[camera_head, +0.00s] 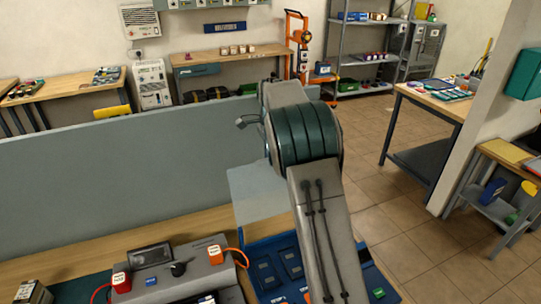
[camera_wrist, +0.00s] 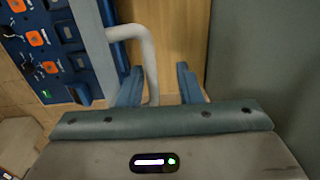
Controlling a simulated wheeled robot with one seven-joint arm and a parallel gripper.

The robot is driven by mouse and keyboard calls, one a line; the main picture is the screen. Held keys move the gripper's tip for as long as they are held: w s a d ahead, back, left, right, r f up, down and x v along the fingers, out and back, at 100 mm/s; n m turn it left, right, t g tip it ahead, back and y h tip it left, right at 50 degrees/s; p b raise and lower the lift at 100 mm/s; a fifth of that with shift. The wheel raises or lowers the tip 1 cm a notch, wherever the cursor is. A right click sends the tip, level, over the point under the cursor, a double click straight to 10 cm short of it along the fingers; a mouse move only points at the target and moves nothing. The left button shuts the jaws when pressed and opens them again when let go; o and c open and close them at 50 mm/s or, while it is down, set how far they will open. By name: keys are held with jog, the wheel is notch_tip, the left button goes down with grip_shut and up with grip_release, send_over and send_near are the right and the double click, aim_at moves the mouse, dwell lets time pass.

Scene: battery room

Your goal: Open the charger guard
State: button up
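A pale see-through panel (camera_head: 258,192), which looks like the charger guard, stands over the workbench just left of my arm in the head view. In the wrist view a pale grey curved bar handle (camera_wrist: 149,52) runs from a pale panel edge (camera_wrist: 95,45) and bends down between my fingers. My gripper (camera_wrist: 158,75) is open, with its two blue fingers on either side of the bar. The bar is nearer the left finger; I cannot tell whether they touch. My gripper is hidden behind my arm in the head view.
A blue panel with orange connectors (camera_wrist: 42,40) is at the left in the wrist view. A grey charger unit (camera_head: 165,268) with red and orange connectors stands on the bench. A long grey partition (camera_head: 120,160) runs behind it. Tiled floor is open at right.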

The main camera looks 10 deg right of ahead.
notch_tip(320, 180, up, 14)
jog(key=b, duration=0.1)
jog(key=shift+s, duration=0.45)
jog(key=shift+d+f, duration=0.1)
grip_shut()
jog(key=w+a+f+n, duration=0.4)
jog(key=w+f+n, duration=0.15)
jog(key=n, duration=1.25)
notch_tip(320, 180, down, 8)
jog(key=s+d+p, duration=0.1)
jog(key=s, duration=0.1)
jog(key=shift+s+f, duration=0.15)
jog(key=shift+s, duration=0.05)
